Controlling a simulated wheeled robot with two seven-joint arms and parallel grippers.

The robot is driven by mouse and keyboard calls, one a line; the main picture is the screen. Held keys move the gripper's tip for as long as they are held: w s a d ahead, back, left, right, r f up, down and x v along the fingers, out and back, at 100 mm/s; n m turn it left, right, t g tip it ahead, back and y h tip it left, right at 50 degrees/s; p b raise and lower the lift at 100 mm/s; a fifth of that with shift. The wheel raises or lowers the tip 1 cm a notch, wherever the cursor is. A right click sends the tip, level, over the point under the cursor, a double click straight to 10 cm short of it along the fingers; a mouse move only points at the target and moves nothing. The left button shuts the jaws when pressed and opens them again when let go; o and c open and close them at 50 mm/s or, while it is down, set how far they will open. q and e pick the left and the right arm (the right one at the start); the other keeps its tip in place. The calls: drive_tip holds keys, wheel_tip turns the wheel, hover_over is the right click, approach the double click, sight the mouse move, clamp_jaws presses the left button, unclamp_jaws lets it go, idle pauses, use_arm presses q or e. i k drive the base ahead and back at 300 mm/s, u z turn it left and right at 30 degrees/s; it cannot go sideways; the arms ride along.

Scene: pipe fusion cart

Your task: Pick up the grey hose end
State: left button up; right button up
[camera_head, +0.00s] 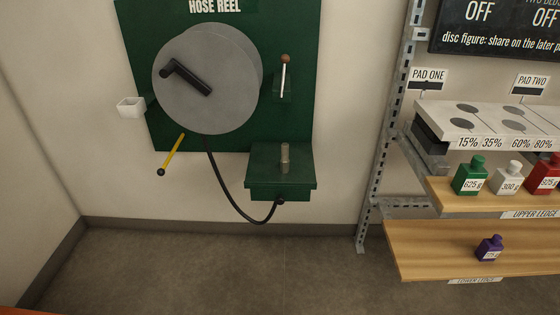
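A black hose (236,205) hangs from the grey reel drum (207,78) on the green board in a loop. It ends at a dark round tip under the front of a small green shelf (260,172). A short grey-brown cylinder (285,158) stands upright on that shelf; it looks like the grey hose end, though its link to the hose is hidden. Neither of my grippers is in view.
The drum has a black crank (188,80). A lever (284,75) and a yellow rod (171,155) flank it, with a white cup (131,107) at left. A rack of ledges with bottles (470,176) stands right. The floor (210,270) below is clear.

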sight(285, 163)
drive_tip(key=u, duration=0.45)
drive_tip(key=k, duration=0.55)
drive_tip(key=u, duration=1.05)
drive_tip(key=i, duration=1.6)
drive_tip(key=z, duration=1.05)
drive_tip(key=i, duration=0.95)
drive_tip(key=z, duration=1.15)
drive_tip(key=i, duration=0.3)
